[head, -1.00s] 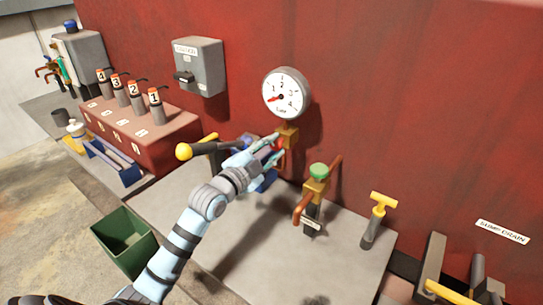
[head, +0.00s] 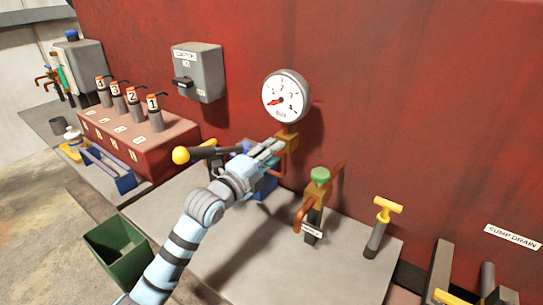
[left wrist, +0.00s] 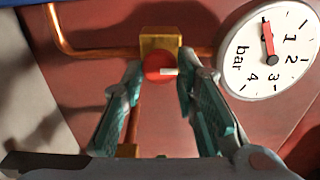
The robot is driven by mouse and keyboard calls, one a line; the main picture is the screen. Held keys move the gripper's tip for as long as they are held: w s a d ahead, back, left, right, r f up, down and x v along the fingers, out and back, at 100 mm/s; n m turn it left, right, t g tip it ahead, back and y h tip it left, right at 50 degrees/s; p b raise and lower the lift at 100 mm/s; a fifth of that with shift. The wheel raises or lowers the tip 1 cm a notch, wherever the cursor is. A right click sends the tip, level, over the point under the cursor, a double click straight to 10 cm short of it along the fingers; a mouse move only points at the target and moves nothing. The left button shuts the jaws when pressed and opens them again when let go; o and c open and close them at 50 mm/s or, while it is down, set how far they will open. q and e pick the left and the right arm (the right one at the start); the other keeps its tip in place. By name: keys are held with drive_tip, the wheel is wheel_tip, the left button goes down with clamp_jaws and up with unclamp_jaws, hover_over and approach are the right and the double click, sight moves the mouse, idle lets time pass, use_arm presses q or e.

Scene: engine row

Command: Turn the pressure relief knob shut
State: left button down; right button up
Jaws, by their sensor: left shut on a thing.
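The red round knob (left wrist: 155,68), with a white pointer on its face, sits on a brass block (left wrist: 160,43) below the pressure gauge (head: 286,96). In the left wrist view the knob is between the fingertips of my left gripper (left wrist: 157,72), which is shut on it. In the head view my left gripper (head: 274,149) reaches the brass fitting under the gauge and hides the knob. The gauge also shows in the left wrist view (left wrist: 268,50), its red needle near the low end of the scale. My right gripper is not in view.
A yellow-ended dark lever (head: 183,155) is left of my gripper. A green-topped valve (head: 319,176) with copper pipes and a yellow T-handle (head: 386,206) stand to the right. A grey switch box (head: 198,70) is on the red wall. A green bin (head: 118,249) is in front.

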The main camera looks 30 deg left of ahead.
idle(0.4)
use_arm(q)
drive_tip(key=c, duration=1.3)
unclamp_jaws()
drive_tip(key=s, duration=0.4)
drive_tip(key=s+a, duration=0.1)
drive_tip(key=s, duration=0.7)
drive_tip(key=shift+a, duration=0.3)
